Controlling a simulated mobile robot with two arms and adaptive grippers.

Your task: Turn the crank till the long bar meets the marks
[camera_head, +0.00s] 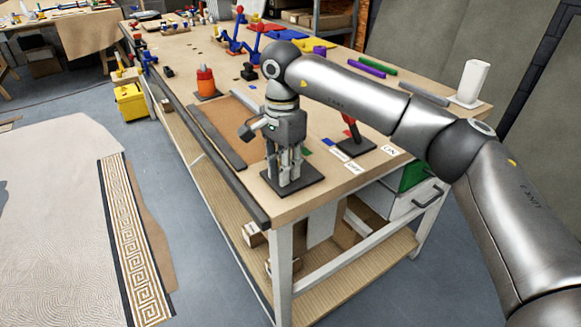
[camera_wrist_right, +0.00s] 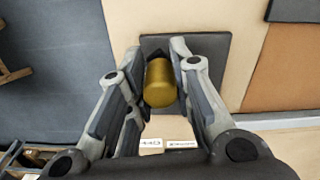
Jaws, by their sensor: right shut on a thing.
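My right gripper (camera_head: 284,172) points down at the near corner of the workbench, over a dark square plate (camera_head: 307,183). In the right wrist view its fingers (camera_wrist_right: 156,55) stand on both sides of a brass-coloured cylinder, the crank's handle (camera_wrist_right: 160,85), and are shut on it. The dark plate (camera_wrist_right: 222,62) shows behind it. The rest of the crank is hidden by the fingers. A long dark bar (camera_head: 215,136) lies beside a brown panel (camera_head: 222,120) on the bench; I cannot tell if it is the task's bar. I make out no marks. My left gripper is not in view.
A red lever (camera_head: 350,127) on a dark base, with small white labels (camera_head: 390,150), stands right of the gripper. An orange-red object (camera_head: 205,82) and blue levers (camera_head: 237,40) stand farther back. A white holder (camera_head: 472,80) is at the right edge. The bench edge is close.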

